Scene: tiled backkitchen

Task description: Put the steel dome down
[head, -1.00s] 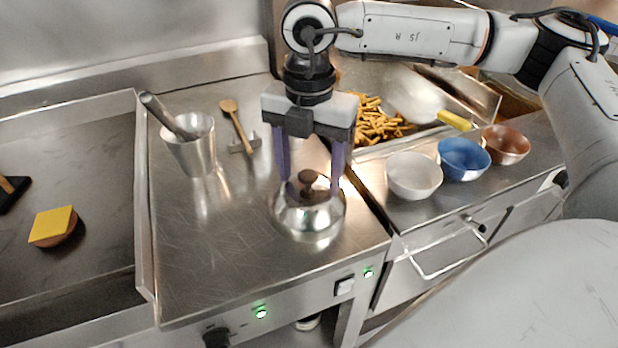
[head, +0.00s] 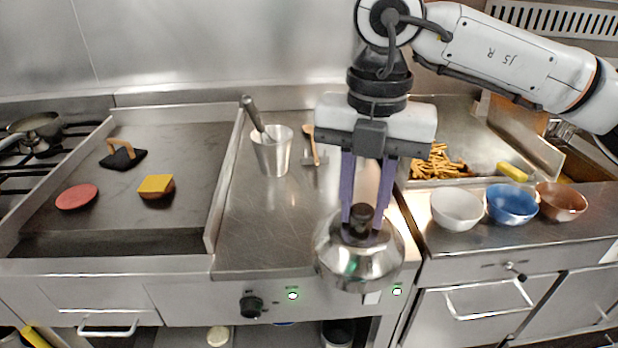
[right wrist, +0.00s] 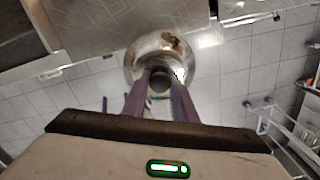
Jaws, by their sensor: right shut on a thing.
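The steel dome (head: 352,264) is a shiny round cover with a dark knob (head: 360,220) on top. My right gripper (head: 362,212) is shut on the knob, and the dome hangs upright below it. In the head view the dome overlaps the front edge of the steel counter (head: 265,225). In the right wrist view the dome (right wrist: 146,52) shows between the purple fingers (right wrist: 159,84), with tiled floor around it. My left gripper is not in view.
A griddle (head: 110,205) at left bears a patty with cheese (head: 156,186), a red patty (head: 77,197) and a black press (head: 122,155). White (head: 457,211), blue (head: 512,206) and brown (head: 562,202) bowls stand at right.

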